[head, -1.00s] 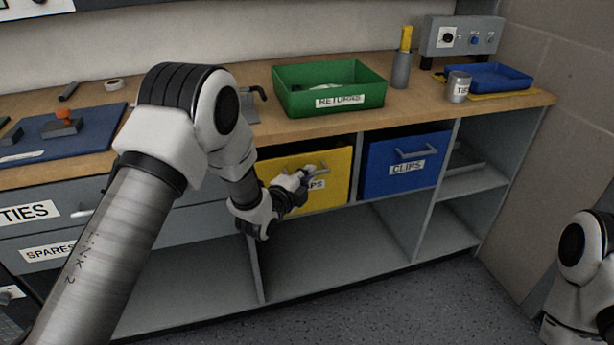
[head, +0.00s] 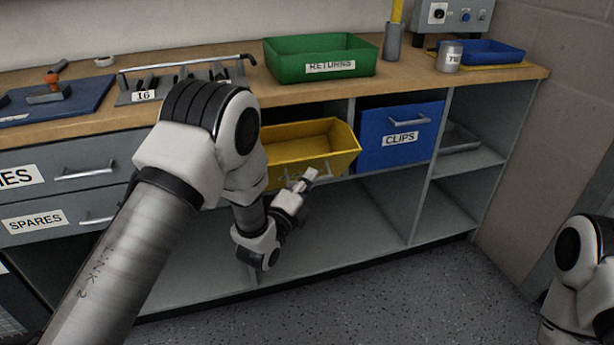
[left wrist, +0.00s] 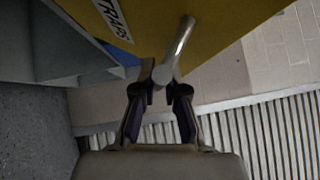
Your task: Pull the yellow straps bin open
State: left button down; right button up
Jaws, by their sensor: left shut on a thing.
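The yellow straps bin (head: 340,157) stands pulled out of its shelf bay, and its open top and inside show in the head view. My left gripper (head: 306,180) is at its front, low on the handle side. In the left wrist view, my left gripper (left wrist: 162,82) is shut on the bin's grey bar handle (left wrist: 181,48). The yellow front (left wrist: 225,30) with part of the straps label (left wrist: 112,18) is just beyond the fingers. In the head view my arm and gripper hide the bin's left part and its label. My right gripper is out of view.
The blue clips bin (head: 370,140) sits shut just right of the yellow bin. A green returns tray (head: 290,72) stands on the bench above. The lower shelf (head: 340,225) is empty, and the floor (head: 400,300) in front is clear.

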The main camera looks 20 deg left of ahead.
pick_arm(q)
jog(key=shift+s+d+f, duration=0.2)
jog(key=shift+f, duration=0.15)
jog(key=c, duration=1.2)
grip_release()
jog(key=shift+s, duration=0.15)
jog(key=v, duration=1.1)
jog(key=shift+s, duration=0.35)
jog(key=shift+a+f, duration=0.1)
jog(key=shift+f, duration=0.05)
